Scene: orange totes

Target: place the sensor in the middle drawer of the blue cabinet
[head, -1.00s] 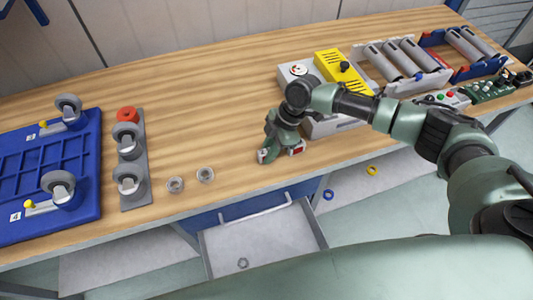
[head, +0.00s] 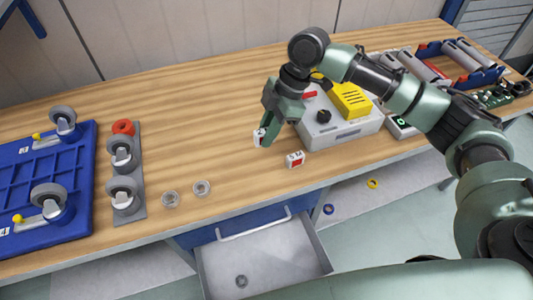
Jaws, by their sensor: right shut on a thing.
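My right gripper (head: 265,132) is shut on a small white-and-red block (head: 259,138), likely the sensor, and holds it above the wooden bench. A second small white-and-red block (head: 295,160) lies on the bench to the right of the gripper. The blue cabinet (head: 242,224) is under the bench's front edge. One grey drawer (head: 300,255) of it is pulled open, with a small metal nut (head: 241,281) inside. I cannot tell which level this drawer is. My left gripper is not in view.
A grey box with a yellow top (head: 350,100) stands behind the right arm. Two metal rings (head: 201,187) lie near the front edge. A caster plate (head: 137,200) and blue tray (head: 45,190) are at left.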

